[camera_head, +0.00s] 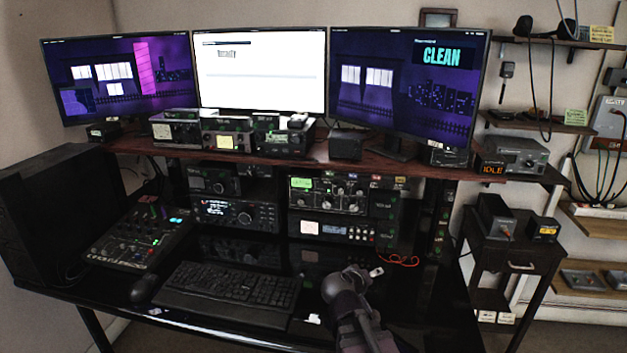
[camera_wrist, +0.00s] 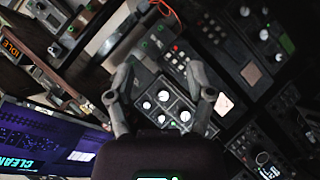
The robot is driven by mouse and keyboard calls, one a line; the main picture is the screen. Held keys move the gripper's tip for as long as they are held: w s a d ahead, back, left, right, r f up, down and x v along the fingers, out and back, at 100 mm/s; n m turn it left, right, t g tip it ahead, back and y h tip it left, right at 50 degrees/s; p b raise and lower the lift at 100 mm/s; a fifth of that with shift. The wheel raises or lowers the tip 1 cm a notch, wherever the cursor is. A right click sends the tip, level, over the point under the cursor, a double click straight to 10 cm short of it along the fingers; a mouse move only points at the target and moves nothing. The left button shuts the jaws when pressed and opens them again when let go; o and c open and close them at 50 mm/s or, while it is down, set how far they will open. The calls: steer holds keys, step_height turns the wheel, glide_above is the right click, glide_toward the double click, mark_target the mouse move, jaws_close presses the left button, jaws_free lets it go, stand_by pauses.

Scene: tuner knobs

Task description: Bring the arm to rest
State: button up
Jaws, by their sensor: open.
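My arm (camera_head: 352,310) reaches up from the bottom edge of the head view, in front of the desk and right of the keyboard. My gripper (camera_head: 370,274) is at its upper end, small and partly hard to make out there. In the wrist view my gripper (camera_wrist: 161,82) has its two fingers spread apart with nothing between them. Beyond the fingers is a tuner panel with white knobs (camera_wrist: 166,103). The gripper appears apart from it.
Radio units (camera_head: 330,195) stand under the wooden shelf (camera_head: 270,160), with three monitors above (camera_head: 262,72). A keyboard (camera_head: 228,288), a mouse (camera_head: 144,290) and a mixer (camera_head: 135,235) lie on the black desk. A side table (camera_head: 520,262) stands at right.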

steer(key=s+f+g+y, duration=0.1)
steer(key=s+f, duration=0.1)
steer(key=s+f+m+g+y, duration=0.1)
steer(key=s+f+g, duration=0.1)
steer(key=s+f+m+g+y, duration=0.1)
steer(key=s+f+g, duration=0.1)
steer(key=f, duration=0.1)
steer(key=shift+s+d, duration=0.15)
steer(key=shift+d, duration=0.2)
steer(key=s+a+f+g+y, duration=0.1)
steer(key=s+a+g+y, duration=0.1)
steer(key=s+y, duration=0.1)
steer(key=s+a+f+g+y, duration=0.1)
steer(key=s, duration=0.1)
steer(key=shift+s+a+f+g, duration=0.1)
steer(key=shift+a+f+g, duration=0.05)
steer(key=shift+f+g, duration=0.2)
steer(key=shift+s+a+g+y, duration=0.25)
steer(key=shift+s+a+y, duration=0.2)
steer(key=shift+s+y, duration=0.15)
step_height(320, 180, up, 12)
steer(key=p, duration=1.2)
steer(key=shift+r, duration=0.2)
steer(key=shift+w, duration=0.1)
